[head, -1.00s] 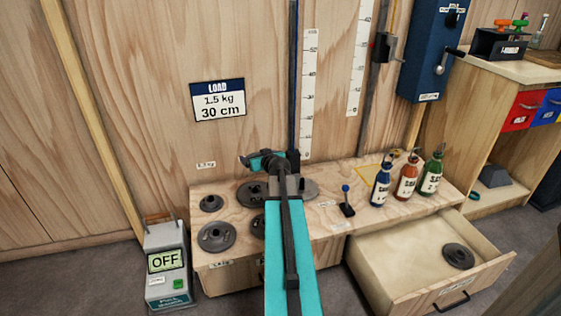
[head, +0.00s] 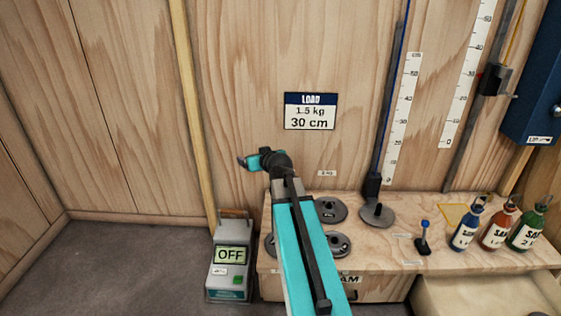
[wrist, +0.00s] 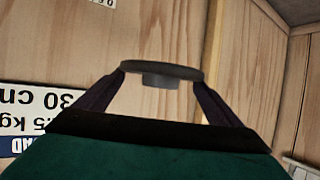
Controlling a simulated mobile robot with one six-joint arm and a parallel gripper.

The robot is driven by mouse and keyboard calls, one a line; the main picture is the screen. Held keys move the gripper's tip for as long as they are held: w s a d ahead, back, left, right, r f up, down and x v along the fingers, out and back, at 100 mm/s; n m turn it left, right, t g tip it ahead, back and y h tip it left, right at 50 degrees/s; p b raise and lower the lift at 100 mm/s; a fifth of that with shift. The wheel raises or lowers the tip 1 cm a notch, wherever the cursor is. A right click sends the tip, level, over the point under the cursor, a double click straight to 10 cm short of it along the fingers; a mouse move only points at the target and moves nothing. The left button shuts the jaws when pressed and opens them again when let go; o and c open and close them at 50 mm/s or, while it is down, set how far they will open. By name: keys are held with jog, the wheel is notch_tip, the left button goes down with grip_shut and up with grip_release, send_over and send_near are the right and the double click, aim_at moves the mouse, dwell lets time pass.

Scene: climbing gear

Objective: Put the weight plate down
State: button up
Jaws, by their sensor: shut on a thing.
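My gripper (head: 248,160) is in front of the plywood wall, left of the LOAD sign and above the left end of the bench. In the wrist view, its two fingers are shut on a dark grey weight plate (wrist: 155,76), seen nearly edge-on with a short hub. The held plate is small and mostly hidden in the head view. It is in the air, and the wrist view shows only wall behind it. The bench (head: 400,250) is below and right of my gripper.
Several dark plates (head: 330,210) lie on the bench, partly behind my arm. A lever (head: 424,240) and bottles (head: 465,232) stand to the right. A grey OFF box (head: 231,270) is on the floor left of the bench.

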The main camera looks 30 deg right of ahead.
jog(key=a+r+y, duration=0.1)
jog(key=a+r, duration=0.2)
jog(key=a, duration=0.7)
jog(key=w+a+r+n+y, duration=0.1)
jog(key=a+r, duration=0.3)
jog(key=a, duration=0.6)
jog(key=w+a+r+n, duration=0.1)
jog(key=a+r, duration=0.2)
jog(key=a, duration=0.6)
jog(key=shift+a+r+t+y, duration=0.15)
jog(key=shift+a+t+y, duration=0.25)
jog(key=shift+s, duration=0.15)
